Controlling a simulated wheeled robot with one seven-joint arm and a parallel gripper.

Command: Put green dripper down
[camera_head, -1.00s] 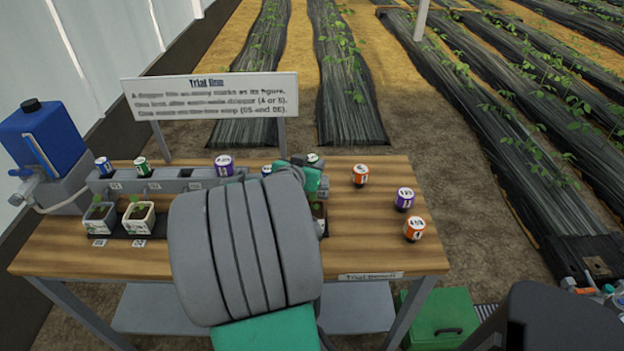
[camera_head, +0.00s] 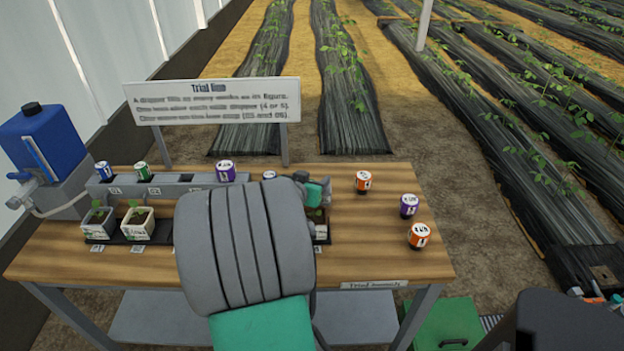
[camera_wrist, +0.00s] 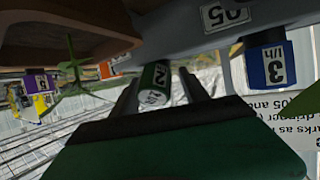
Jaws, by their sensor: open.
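A green dripper (camera_wrist: 156,86) with a white end and a "2 l/h" mark shows between the two fingers of my gripper (camera_wrist: 160,90) in the wrist view. The fingers stand apart on either side of it; whether either touches it is unclear. A blue dripper marked 3 (camera_wrist: 268,62) is beside it, near a grey part labelled 05 (camera_wrist: 225,14). In the head view my gripper (camera_head: 316,190) is at the right end of the grey rail (camera_head: 190,180), and my arm hides much of that area. Another green dripper (camera_head: 143,171) stands at the rail's left.
A purple dripper (camera_head: 225,171) is on the rail. Orange and purple drippers (camera_head: 408,206) stand on the right of the wooden bench (camera_head: 370,255). White seedling pots (camera_head: 137,227) sit front left. A sign (camera_head: 215,102) stands behind. A blue tank (camera_head: 42,140) is at far left.

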